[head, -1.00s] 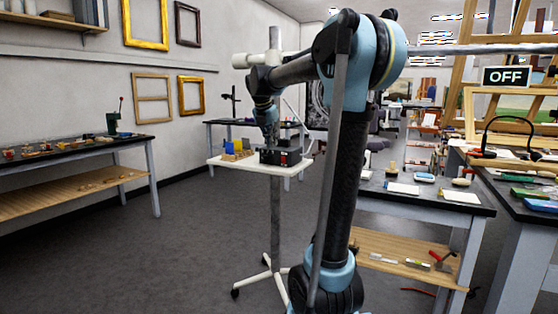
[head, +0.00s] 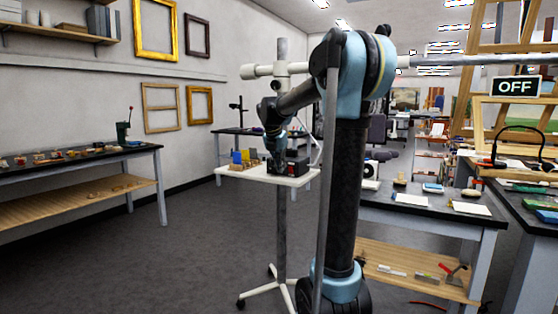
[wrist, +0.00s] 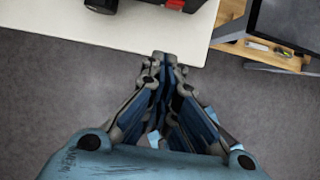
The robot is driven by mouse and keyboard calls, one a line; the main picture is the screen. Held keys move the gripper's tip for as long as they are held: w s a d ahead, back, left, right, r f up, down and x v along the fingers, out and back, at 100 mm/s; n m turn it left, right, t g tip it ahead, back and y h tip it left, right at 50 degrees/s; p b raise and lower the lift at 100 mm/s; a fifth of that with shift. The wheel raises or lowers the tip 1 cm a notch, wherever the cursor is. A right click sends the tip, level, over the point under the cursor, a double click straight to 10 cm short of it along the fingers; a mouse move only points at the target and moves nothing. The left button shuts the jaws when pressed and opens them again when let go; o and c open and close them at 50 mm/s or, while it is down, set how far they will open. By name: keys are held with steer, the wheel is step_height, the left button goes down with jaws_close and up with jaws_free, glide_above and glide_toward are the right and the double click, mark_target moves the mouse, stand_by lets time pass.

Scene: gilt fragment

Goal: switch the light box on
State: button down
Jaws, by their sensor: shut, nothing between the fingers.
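A dark sign reading OFF in white letters (head: 515,87) shows at the upper right of the head view. A dark box with a red part (head: 297,167) sits on a white stand top (head: 262,174) in the middle; its red and black end shows at the top edge of the wrist view (wrist: 176,4). I cannot tell for sure that it is the light box, and no switch shows clearly. My gripper (wrist: 163,58) is shut and empty, its tips just off the near edge of the stand top in the wrist view. In the head view it is small and dark beside the box.
Small yellow and blue items (head: 240,158) stand left of the box. A black cylinder (wrist: 101,4) lies near the stand top's edge. A workbench with cards and tools (head: 440,213) stands at the right, another bench (head: 75,160) at the left.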

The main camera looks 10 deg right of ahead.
mark_target(291, 170)
steer(key=x, duration=0.3)
steer(key=shift+f, duration=0.1)
steer(key=shift+w+d+r, duration=0.25)
steer(key=shift+w+d, duration=0.5)
steer(key=shift+w, duration=0.2)
steer(key=shift+w+d+r, duration=0.15)
steer(key=shift+w+d, duration=0.3)
steer(key=shift+w, duration=0.15)
